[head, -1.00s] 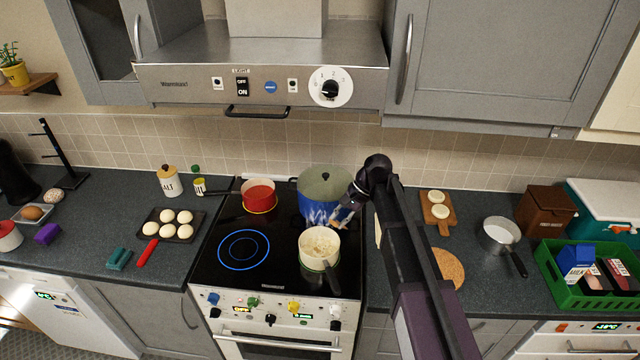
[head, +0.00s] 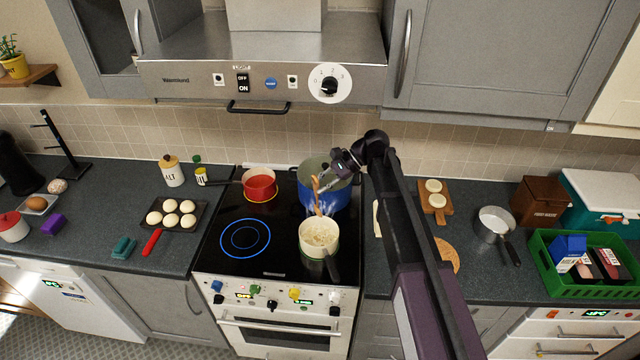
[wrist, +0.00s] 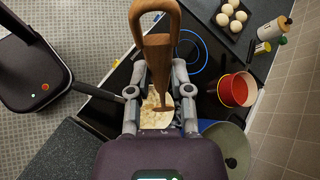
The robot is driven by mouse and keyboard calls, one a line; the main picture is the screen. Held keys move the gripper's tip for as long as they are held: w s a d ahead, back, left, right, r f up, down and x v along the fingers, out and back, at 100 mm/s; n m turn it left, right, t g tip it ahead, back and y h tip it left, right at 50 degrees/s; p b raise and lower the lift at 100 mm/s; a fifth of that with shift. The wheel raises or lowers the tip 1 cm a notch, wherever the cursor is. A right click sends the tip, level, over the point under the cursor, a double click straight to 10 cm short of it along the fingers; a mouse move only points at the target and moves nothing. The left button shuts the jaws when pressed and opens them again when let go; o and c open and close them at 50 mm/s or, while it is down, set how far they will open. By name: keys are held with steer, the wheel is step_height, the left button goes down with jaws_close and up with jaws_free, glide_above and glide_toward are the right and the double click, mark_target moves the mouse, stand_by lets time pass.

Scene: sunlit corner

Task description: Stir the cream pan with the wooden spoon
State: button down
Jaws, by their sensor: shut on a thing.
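The cream pan (head: 319,250) stands on the front right of the hob, with pale lumpy food inside and its dark handle toward the front. It also shows in the wrist view (wrist: 150,121), partly hidden by my gripper. My gripper (head: 326,183) is shut on the wooden spoon (head: 316,196), above and behind the pan, in front of the blue pot. In the wrist view the brown spoon (wrist: 158,60), with a looped end, sits between the fingers (wrist: 158,92). Its lower end overlaps the pan's food there; I cannot tell whether it touches.
The blue pot (head: 335,198) stands right behind the cream pan, and a red pan (head: 260,187) at the back left. The front left ring (head: 245,238) glows blue and is bare. A tray of pale buns (head: 172,214) lies left of the hob. The range hood (head: 262,83) hangs above.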

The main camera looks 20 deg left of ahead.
steer(key=shift+s+f, duration=0.1)
steer(key=shift+f, duration=0.1)
step_height(320, 180, down, 12)
steer(key=b, duration=1.2)
stand_by(0.8)
steer(key=shift+w, duration=0.3)
stand_by(0.4)
